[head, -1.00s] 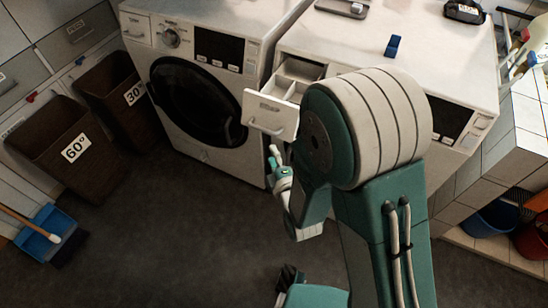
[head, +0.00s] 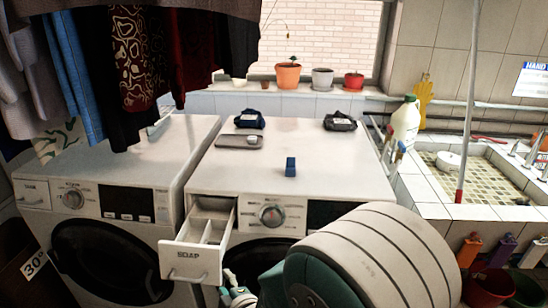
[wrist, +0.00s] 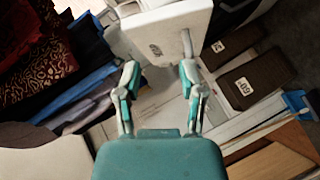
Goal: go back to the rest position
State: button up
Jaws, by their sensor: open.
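My gripper (wrist: 160,78) is open and empty in the wrist view, its two fingers spread apart. In the head view it shows only partly at the bottom edge (head: 238,292), below and to the right of the soap drawer's front. The soap drawer (head: 190,262) is pulled out of the right-hand washing machine, its compartments showing. In the wrist view the drawer's white front with its handle (wrist: 168,32) lies just beyond the fingertips; I see no grip on the handle. My arm's large joint covers part of that machine.
A blue block (head: 290,167), a grey tray (head: 240,141) and two dark packs stand on the right machine (head: 222,172). The left machine (head: 125,190) adjoins it. Clothes hang above. A tiled sink (head: 470,178) and a white jug (head: 405,124) are at right. Brown baskets (wrist: 240,85) stand below.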

jog(key=d+r+m+g+h, duration=0.1)
jog(key=d+r+m+h, duration=0.1)
jog(key=d+r+m, duration=0.45)
jog(key=d+r+m+g+h, duration=0.1)
jog(key=d+r+m+h, duration=0.25)
jog(key=d, duration=0.55)
jog(key=s+d+r+m+g+h, duration=0.1)
jog(key=s+d+r+m+g, duration=0.1)
jog(key=s+d+m, duration=0.3)
jog(key=s+d+r+m+g+h, duration=0.1)
jog(key=s+d+m, duration=0.4)
jog(key=s, duration=0.6)
notch_tip(320, 180, up, 3)
jog(key=shift+d+f+g, duration=0.15)
jog(key=shift+d+g, duration=0.65)
jog(key=shift+d, duration=0.1)
